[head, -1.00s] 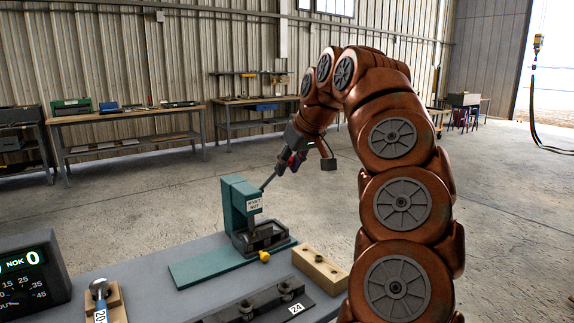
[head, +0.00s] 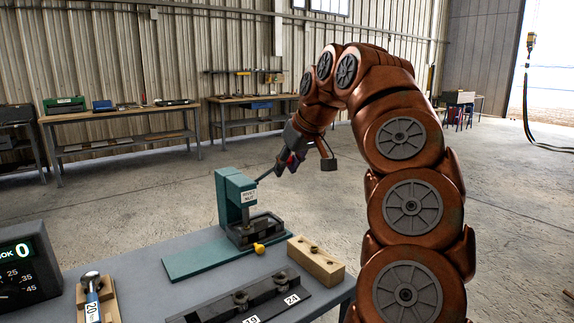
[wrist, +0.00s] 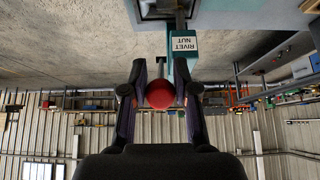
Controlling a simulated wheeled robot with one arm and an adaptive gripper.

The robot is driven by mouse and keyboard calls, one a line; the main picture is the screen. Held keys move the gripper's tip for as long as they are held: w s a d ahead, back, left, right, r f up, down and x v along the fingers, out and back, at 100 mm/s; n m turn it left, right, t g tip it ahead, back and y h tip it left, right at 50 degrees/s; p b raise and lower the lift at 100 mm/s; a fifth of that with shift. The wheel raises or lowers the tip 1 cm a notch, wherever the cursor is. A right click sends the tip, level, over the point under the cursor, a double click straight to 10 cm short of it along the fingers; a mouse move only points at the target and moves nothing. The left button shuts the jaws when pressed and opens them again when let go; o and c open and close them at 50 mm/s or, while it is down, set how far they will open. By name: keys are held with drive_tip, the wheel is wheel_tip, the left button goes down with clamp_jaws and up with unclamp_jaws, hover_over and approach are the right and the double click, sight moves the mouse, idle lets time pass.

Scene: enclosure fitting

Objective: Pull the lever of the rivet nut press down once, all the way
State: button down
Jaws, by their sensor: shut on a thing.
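The rivet nut press (head: 229,205) is a teal stand on a teal base plate, with a white label reading "RIVET NUT". It stands on the grey workbench. Its dark lever (head: 266,174) slopes up and to the right from the press head. The red ball knob (wrist: 160,94) at the lever's end sits between my gripper's fingers in the wrist view. My gripper (head: 287,163) is shut on this knob, up and to the right of the press. The wrist view is upside down and shows the press label (wrist: 184,44) beyond the knob.
A yellow knob (head: 259,248) is at the press's front. A wooden block (head: 316,262), a dark rail (head: 262,297) with fittings and a tool (head: 93,300) on a wooden holder are nearby on the bench. A display box (head: 28,268) stands at left. Air around the lever is clear.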

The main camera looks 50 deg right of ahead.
drive_tip(key=shift+f, duration=0.15)
drive_tip(key=shift+w+d+r+p, duration=0.15)
drive_tip(key=shift+w+r+p, duration=0.2)
drive_tip(key=shift+r+p, duration=0.4)
drive_tip(key=shift+w+d+r+p, duration=0.15)
drive_tip(key=shift+w+r+p, duration=0.25)
drive_tip(key=shift+r+p, duration=0.3)
drive_tip(key=shift+w+d+r+p, duration=0.15)
drive_tip(key=shift+w+r+p, duration=0.2)
drive_tip(key=shift+r+p, duration=0.4)
drive_tip(key=shift+w+d+r+p, duration=0.2)
drive_tip(key=shift+w+r+p, duration=0.6)
drive_tip(key=shift+r+p, duration=0.3)
drive_tip(key=w+d+r+p, duration=0.3)
drive_tip(key=w+r+p, duration=0.1)
drive_tip(key=w+p, duration=0.5)
drive_tip(key=shift+w+r+p, duration=0.3)
drive_tip(key=shift+r+p, duration=0.05)
drive_tip(key=shift+p, duration=0.5)
drive_tip(key=c, duration=0.7)
unclamp_jaws()
